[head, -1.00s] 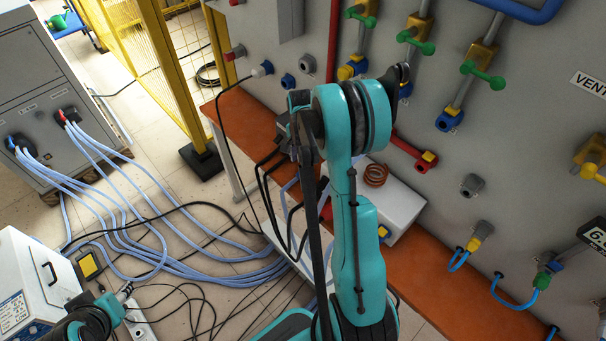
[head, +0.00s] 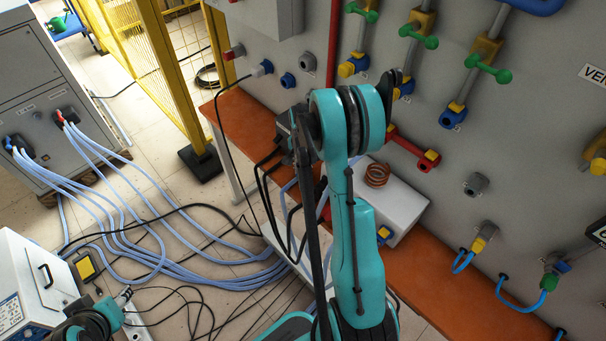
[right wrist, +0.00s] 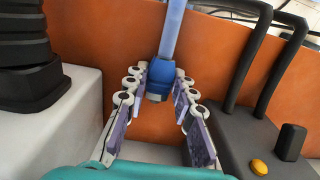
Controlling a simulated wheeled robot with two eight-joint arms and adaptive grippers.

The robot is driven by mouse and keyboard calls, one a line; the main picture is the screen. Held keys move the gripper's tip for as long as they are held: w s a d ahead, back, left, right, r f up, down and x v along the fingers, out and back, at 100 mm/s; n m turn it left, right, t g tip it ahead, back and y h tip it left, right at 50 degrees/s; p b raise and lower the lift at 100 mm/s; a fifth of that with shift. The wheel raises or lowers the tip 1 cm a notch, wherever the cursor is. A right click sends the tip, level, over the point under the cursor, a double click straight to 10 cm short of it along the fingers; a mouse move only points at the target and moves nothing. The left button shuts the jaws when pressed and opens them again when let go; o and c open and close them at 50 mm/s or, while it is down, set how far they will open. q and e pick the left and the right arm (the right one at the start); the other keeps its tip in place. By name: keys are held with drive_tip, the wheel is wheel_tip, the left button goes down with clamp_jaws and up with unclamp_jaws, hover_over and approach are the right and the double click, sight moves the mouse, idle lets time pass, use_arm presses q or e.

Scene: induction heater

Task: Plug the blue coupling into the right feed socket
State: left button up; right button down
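The blue coupling (right wrist: 160,78) hangs on the end of a pale blue hose (right wrist: 173,30) in the right wrist view. My right gripper (right wrist: 161,74) is open, with a finger on either side of the coupling and narrow gaps showing. In the head view my right arm hides this gripper and the coupling. My left gripper (head: 112,308) is at the lower left; its fingers are not clear. A blue socket (head: 288,80) and a grey socket (head: 307,62) are on the wall. I cannot tell which is the right feed socket.
An orange bench (head: 245,120) runs along the wall. A white box (head: 405,205) with a copper coil (head: 377,175) stands on it. In the wrist view, a dark box (right wrist: 240,140) with black hoses is close on the right. Several pale hoses (head: 130,235) cross the floor.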

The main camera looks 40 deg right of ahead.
wheel_tip(320, 180, up, 10)
drive_tip(key=p, duration=0.3)
idle(0.4)
